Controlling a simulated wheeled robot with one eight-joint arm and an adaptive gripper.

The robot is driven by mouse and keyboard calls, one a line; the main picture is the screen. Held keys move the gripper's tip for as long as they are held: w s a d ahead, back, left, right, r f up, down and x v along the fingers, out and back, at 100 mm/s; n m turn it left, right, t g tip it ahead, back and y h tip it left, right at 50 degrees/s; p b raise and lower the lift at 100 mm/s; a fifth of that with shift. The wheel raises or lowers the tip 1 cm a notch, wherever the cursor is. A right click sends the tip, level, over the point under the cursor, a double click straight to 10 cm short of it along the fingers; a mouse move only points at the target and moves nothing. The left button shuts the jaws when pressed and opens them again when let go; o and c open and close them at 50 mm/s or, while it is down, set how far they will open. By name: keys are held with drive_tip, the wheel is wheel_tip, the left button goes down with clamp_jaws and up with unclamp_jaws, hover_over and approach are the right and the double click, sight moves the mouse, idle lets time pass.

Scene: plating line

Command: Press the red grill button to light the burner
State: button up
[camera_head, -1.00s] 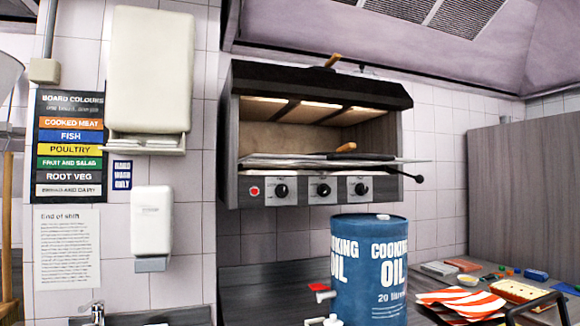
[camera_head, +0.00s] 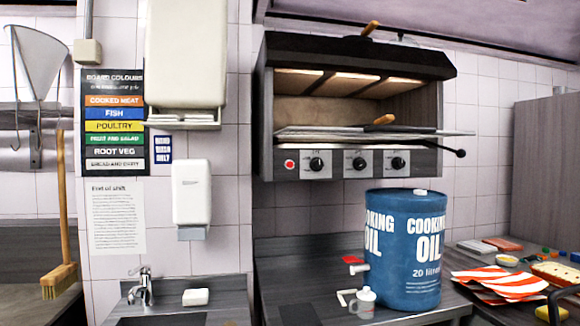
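The red grill button (camera_head: 290,164) is a small round red knob at the left end of the grill's front control strip. Several black dials sit to its right on the same strip, the nearest being a dial (camera_head: 317,164). The grill (camera_head: 352,62) is a dark wall-mounted box with an open front and pale glowing panels under its hood. My gripper is not in view, so its state and its place relative to the button do not show.
A blue cooking oil drum (camera_head: 402,250) stands on the counter (camera_head: 290,268) below the grill. A small white bottle (camera_head: 366,300) is beside it. A black-tipped handle (camera_head: 460,153) sticks out at the grill's right. A tap (camera_head: 145,286) and soap dispenser (camera_head: 191,192) are at left.

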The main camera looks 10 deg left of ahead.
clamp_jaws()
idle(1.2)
